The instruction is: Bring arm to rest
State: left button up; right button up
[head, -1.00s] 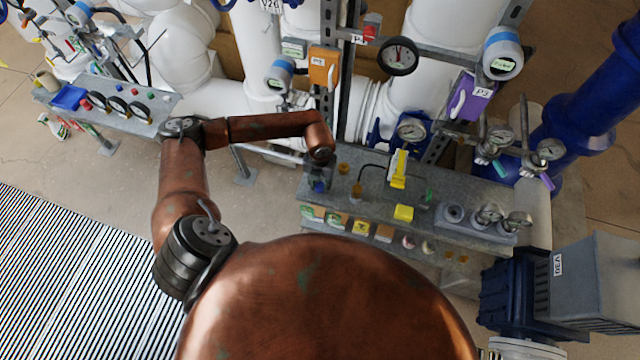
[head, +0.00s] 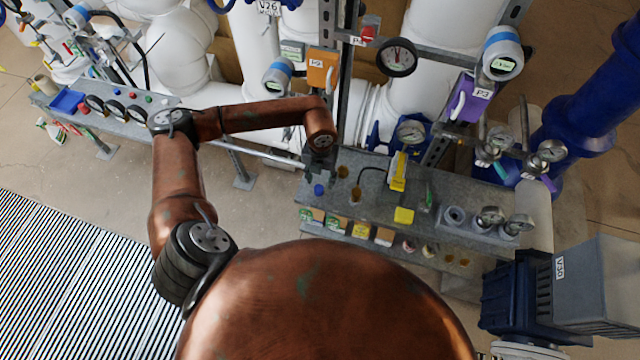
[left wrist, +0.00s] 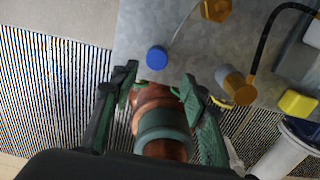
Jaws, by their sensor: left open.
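My left arm, copper coloured, comes in from the left in the head view. Its gripper (head: 319,172) is over the left end of the grey metal bench (head: 375,205). A small blue round cap (head: 319,190) stands on the bench just in front of the gripper. In the left wrist view the fingers (left wrist: 158,92) are apart with nothing held between them. The blue cap (left wrist: 157,57) is beyond the fingertips, clear of them. Copper parts of my own body show behind the gap. My right gripper is in neither view.
The bench bears a yellow device (head: 398,172), a yellow block (head: 404,215) and brass fittings (head: 343,171). Gauges and an orange box (head: 322,70) are mounted above. A second bench (head: 120,112) with gauges is at the left. Open floor lies between the benches.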

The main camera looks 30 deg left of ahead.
pick_arm(q)
jog(key=shift+r, duration=0.4)
